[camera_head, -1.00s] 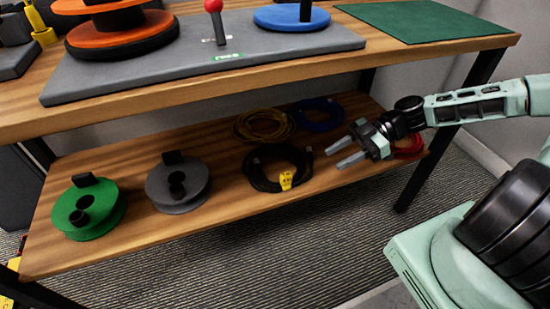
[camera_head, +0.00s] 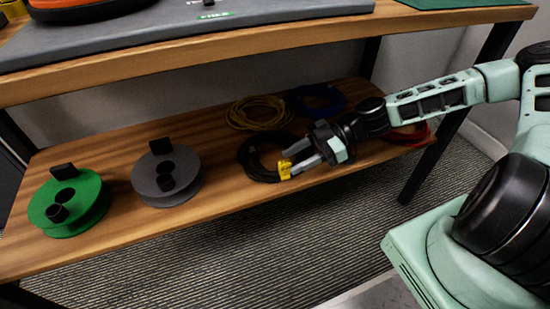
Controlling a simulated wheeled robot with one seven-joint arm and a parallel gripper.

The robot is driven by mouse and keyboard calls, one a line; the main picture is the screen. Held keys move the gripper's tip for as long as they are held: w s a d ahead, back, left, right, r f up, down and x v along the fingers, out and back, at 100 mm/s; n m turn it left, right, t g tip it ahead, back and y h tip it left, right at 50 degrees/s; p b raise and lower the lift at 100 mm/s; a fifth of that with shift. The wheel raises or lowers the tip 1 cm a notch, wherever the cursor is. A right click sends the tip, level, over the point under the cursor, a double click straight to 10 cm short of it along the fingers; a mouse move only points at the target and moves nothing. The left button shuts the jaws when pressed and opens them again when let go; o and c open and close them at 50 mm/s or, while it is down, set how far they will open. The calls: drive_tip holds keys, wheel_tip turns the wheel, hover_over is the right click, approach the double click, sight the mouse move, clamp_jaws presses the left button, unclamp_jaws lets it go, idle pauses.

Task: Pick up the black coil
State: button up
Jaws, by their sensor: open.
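The black coil (camera_head: 254,171) lies on the lower wooden shelf, with a yellow tag (camera_head: 284,170) on its right front side. My gripper (camera_head: 296,159) is open, its two grey fingers pointing left at the right side of the coil. The fingertips overlap the coil's right edge in the picture, close to the yellow tag. I cannot tell whether the fingers touch the coil or are above it. Part of the coil's right side is hidden behind the fingers.
A yellow coil (camera_head: 260,112) and a blue coil (camera_head: 318,100) lie behind on the shelf. A red coil (camera_head: 412,134) is partly hidden by my arm. A grey spool (camera_head: 150,190) and a green spool (camera_head: 87,213) stand left. The tabletop (camera_head: 300,42) overhangs the shelf.

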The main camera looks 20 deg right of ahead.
sight(279, 167)
drive_tip(key=b+x, duration=0.3)
drive_tip(key=x, duration=0.1)
drive_tip(key=shift+w+a+f, duration=0.1)
drive_tip(key=shift+w+a, duration=0.05)
drive_tip(key=shift+a, duration=0.45)
clamp_jaws()
